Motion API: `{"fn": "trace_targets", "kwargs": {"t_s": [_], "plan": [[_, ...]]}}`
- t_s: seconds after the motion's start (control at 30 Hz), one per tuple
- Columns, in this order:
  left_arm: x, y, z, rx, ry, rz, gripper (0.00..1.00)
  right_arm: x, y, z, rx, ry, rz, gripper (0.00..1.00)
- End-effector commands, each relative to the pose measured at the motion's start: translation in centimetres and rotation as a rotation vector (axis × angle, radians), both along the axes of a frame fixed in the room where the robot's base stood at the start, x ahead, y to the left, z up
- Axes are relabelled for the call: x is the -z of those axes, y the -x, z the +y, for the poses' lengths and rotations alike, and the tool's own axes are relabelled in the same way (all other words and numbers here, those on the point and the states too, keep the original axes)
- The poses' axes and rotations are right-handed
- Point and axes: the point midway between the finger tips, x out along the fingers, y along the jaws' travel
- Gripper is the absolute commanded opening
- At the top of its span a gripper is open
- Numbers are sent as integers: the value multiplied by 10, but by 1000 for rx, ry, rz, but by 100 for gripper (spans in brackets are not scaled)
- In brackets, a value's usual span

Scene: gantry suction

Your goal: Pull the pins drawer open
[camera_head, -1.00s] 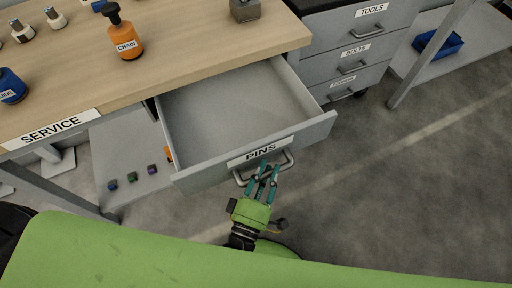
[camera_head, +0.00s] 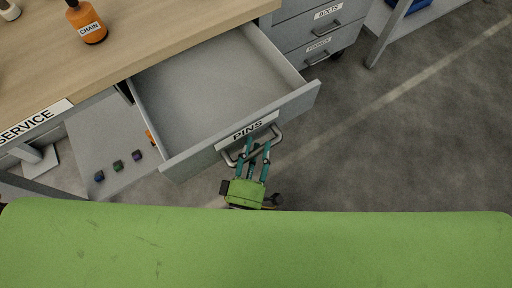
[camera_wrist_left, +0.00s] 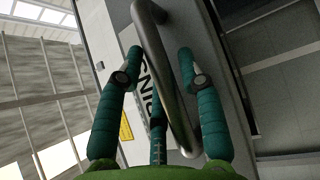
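The pins drawer (camera_head: 190,95) is grey, empty and pulled well out from under the workbench. Its front bears a PINS label (camera_head: 247,130) and a curved metal handle (camera_head: 229,160). In the head view, my left gripper (camera_head: 258,142) is at the handle, its teal fingers reaching over the bar. In the left wrist view, the handle (camera_wrist_left: 163,70) runs between the spread fingers of the left gripper (camera_wrist_left: 155,65). There are gaps beside the bar, and the fingers look open. Contact low on the bar is hard to judge. My right gripper is not in view.
The wooden workbench (camera_head: 150,40) carries an orange CHAIN bottle (camera_head: 88,24). Several small coloured blocks (camera_head: 118,166) sit on a lower shelf left of the drawer. A grey cabinet (camera_head: 325,35) stands beyond at right. The floor right of the drawer is clear.

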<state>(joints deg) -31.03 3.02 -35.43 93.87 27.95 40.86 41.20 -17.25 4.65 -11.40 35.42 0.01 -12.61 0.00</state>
Motion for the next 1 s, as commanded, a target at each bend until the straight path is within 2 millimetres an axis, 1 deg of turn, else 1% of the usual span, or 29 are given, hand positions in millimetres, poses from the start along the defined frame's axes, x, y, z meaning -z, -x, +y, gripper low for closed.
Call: {"fn": "trace_targets", "kwargs": {"t_s": [0.07,0.17,0.5,0.6,0.7,0.8,1.0], "plan": [[1,3,1,1,0,1,37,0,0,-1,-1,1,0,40],[3,14,3,2,-2,2,37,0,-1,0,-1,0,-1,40],[12,83,16,2,-2,4,37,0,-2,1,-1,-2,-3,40],[15,99,20,2,-3,3,37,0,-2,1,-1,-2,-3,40],[16,109,22,1,-1,2,37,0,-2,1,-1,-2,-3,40],[16,115,23,1,0,1,37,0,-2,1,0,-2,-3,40],[16,117,24,0,0,0,37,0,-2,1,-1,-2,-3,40]]}}
